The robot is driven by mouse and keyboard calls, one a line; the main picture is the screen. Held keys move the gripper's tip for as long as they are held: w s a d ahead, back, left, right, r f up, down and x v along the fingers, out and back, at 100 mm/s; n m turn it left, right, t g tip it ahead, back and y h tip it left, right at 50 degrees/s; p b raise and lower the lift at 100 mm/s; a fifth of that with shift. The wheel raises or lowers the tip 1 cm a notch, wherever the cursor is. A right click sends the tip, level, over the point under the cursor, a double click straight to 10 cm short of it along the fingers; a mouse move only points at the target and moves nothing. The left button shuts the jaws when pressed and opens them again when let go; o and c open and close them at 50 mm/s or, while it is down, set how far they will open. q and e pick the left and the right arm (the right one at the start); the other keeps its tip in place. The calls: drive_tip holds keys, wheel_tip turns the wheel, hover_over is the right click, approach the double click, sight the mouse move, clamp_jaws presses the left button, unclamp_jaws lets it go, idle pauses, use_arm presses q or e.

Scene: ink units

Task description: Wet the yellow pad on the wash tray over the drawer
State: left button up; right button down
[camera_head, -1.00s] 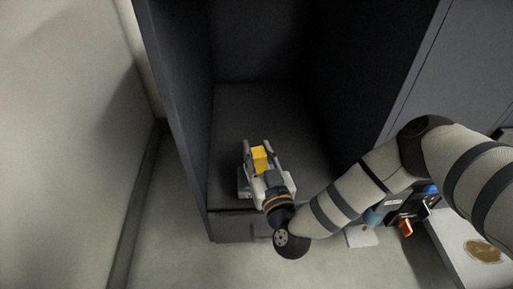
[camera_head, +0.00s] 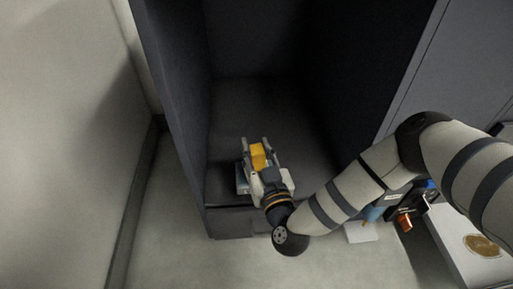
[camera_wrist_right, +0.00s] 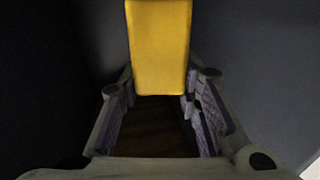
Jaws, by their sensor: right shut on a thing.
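The yellow pad (camera_head: 258,158) is between the fingers of my right gripper (camera_head: 256,145), which is shut on it. It also shows in the right wrist view (camera_wrist_right: 159,48), standing out past the fingertips. The gripper reaches into the open front of a dark cabinet. A pale grey edge, perhaps the wash tray (camera_head: 242,181), shows left of the gripper. Most of it is hidden under the hand, and I cannot tell whether the pad touches it. The drawer front (camera_head: 232,222) is below, at the cabinet's base. My left gripper is not in view.
The cabinet's left wall (camera_head: 180,110) and right wall (camera_head: 355,80) stand close on both sides. The cabinet's back is in deep shadow. At right, a white surface (camera_head: 455,245) bears a round brown thing (camera_head: 482,246).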

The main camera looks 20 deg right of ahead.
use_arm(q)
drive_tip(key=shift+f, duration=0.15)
use_arm(e)
drive_tip(key=shift+f, duration=0.35)
drive_tip(key=shift+f, duration=0.1)
idle(1.1)
